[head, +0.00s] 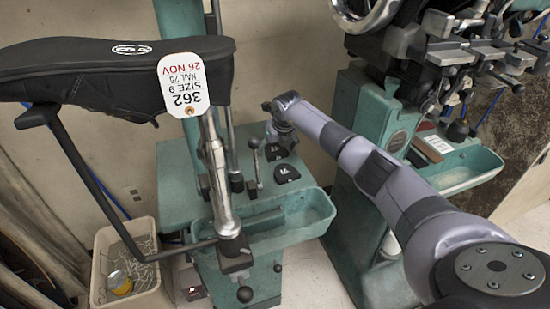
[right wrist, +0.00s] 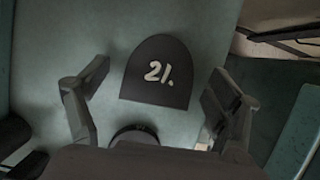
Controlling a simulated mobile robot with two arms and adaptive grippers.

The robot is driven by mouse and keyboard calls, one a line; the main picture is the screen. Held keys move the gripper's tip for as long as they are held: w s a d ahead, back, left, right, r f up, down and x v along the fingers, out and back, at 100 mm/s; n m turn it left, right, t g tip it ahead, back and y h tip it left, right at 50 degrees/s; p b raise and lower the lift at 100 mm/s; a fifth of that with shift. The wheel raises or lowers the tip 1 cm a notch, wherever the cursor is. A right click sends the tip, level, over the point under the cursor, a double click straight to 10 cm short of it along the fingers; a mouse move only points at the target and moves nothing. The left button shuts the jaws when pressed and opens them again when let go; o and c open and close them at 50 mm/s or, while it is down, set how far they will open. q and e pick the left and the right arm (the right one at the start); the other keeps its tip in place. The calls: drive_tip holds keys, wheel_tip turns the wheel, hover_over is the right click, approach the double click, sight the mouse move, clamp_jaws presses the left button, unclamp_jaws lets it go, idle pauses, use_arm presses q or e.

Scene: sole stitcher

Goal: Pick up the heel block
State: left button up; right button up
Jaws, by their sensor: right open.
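A heel block (right wrist: 157,88), flat, dark and round-ended with a pale "21." on top, lies on the green surface in the right wrist view. Similar dark blocks show on the green machine top in the head view, a nearer one (head: 287,173) and one (head: 276,153) behind it. I cannot tell which of them the wrist view shows. My right gripper (head: 283,138) points down over the back of that top. In the right wrist view its open fingers (right wrist: 158,80) stand apart on either side of the "21." block, with nothing held. My left gripper is not in view.
A black shoe (head: 90,70) with a tag sits on a metal post at left. A small lever (head: 254,150) stands beside the blocks. A green trough (head: 305,212) lines the front edge. A bin (head: 150,285) is lower left; another green machine (head: 385,115) is right.

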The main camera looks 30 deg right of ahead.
drive_tip(key=shift+c, duration=0.6)
drive_tip(key=c, duration=1.2)
